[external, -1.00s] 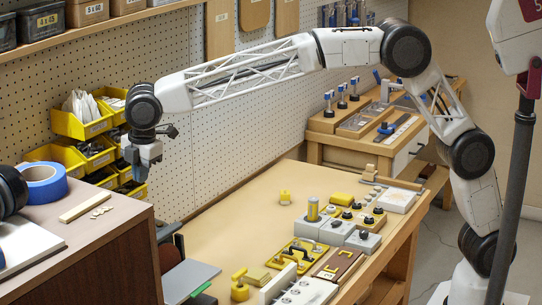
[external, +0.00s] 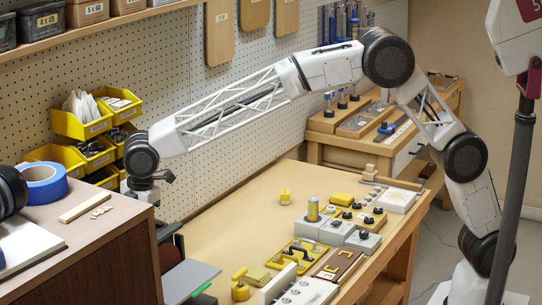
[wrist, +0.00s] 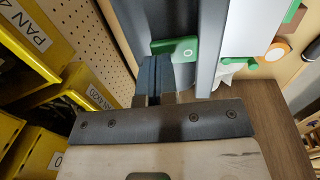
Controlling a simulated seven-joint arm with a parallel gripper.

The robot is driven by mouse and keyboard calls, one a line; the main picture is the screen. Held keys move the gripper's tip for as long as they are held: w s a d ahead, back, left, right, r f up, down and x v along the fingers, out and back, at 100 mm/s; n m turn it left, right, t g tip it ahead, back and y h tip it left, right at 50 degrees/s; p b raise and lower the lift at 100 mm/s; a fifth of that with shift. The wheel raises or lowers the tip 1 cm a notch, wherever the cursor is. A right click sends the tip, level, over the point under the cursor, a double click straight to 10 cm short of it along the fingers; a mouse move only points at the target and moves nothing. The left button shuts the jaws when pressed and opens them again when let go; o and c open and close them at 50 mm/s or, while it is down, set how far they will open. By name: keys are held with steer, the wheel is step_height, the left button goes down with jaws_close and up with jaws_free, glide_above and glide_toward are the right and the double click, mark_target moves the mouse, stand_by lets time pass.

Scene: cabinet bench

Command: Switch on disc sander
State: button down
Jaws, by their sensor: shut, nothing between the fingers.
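The disc sander shows in part in the external view as a flat grey table (external: 190,280) with a dark body behind it, low between the brown cabinet and the bench. In the wrist view a green switch plate (wrist: 182,49) with a white ring mark sits against a dark grey panel (wrist: 172,20). My gripper (wrist: 154,68) is shut and empty, pointing at the plate, with its tips at the plate's lower left edge. I cannot tell if they touch. In the external view my gripper is mostly hidden behind the cabinet.
Yellow bins (external: 82,122) stand close on the left, by the pegboard (external: 235,120). The brown cabinet (external: 95,250) holds blue tape (external: 44,184) and wood pieces. The bench (external: 235,215) carries switch boxes and yellow parts, with clear room at its left.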

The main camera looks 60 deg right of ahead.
steer(key=shift+w+f, duration=0.1)
steer(key=shift+f, duration=0.35)
steer(key=shift+f, duration=0.1)
